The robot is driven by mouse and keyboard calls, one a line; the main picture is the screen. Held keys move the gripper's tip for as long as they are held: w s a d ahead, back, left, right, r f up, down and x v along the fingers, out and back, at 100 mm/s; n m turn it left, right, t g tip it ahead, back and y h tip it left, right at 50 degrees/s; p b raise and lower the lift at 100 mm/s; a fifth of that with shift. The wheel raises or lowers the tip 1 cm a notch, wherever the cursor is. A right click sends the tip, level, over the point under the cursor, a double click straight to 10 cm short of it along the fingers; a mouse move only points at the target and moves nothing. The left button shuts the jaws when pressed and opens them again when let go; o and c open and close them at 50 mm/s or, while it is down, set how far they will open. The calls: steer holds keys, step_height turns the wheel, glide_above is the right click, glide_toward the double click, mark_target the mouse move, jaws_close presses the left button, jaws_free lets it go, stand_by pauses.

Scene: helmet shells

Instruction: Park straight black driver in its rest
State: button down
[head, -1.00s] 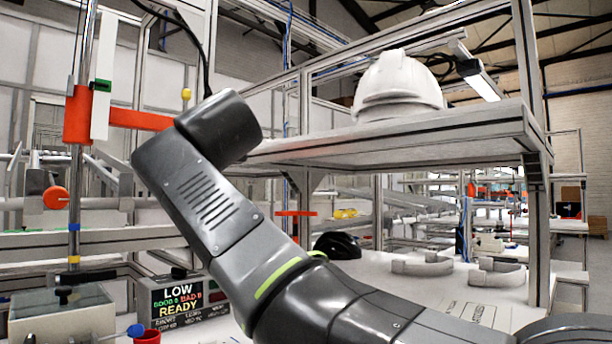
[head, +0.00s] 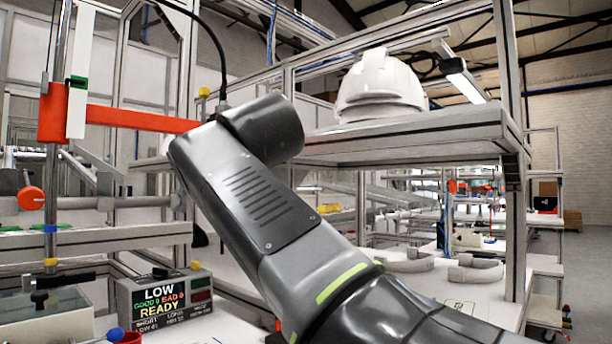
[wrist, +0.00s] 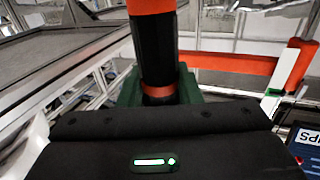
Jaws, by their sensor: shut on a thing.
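The straight black driver (wrist: 157,50) stands out in front of my gripper in the wrist view, with an orange top part and an orange band lower down. My gripper (wrist: 159,88) is shut on it, with dark green finger parts showing on both sides of its body. The driver's ends are out of frame or hidden. In the head view my arm hides the gripper and the driver. I cannot make out for certain which thing is the driver's rest.
A red bracket (head: 120,117) with a white plate (head: 80,72) is on a metal pole at the left. A display box (head: 165,305) reads LOW and READY. A white helmet shell (head: 382,85) sits on the upper shelf (head: 420,130). Grey curved parts (head: 470,270) lie on the table behind.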

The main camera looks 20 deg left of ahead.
steer(key=w+d+p, duration=0.3)
steer(key=d+p, duration=0.2)
steer(key=d, duration=0.3)
steer(key=shift+d, duration=0.15)
stand_by(0.4)
steer(key=w+a+p, duration=0.1)
steer(key=w+p, duration=0.1)
steer(key=w, duration=0.4)
steer(key=shift+a+p, duration=0.3)
steer(key=shift+a, duration=0.1)
steer(key=shift+c, duration=1)
jaws_free()
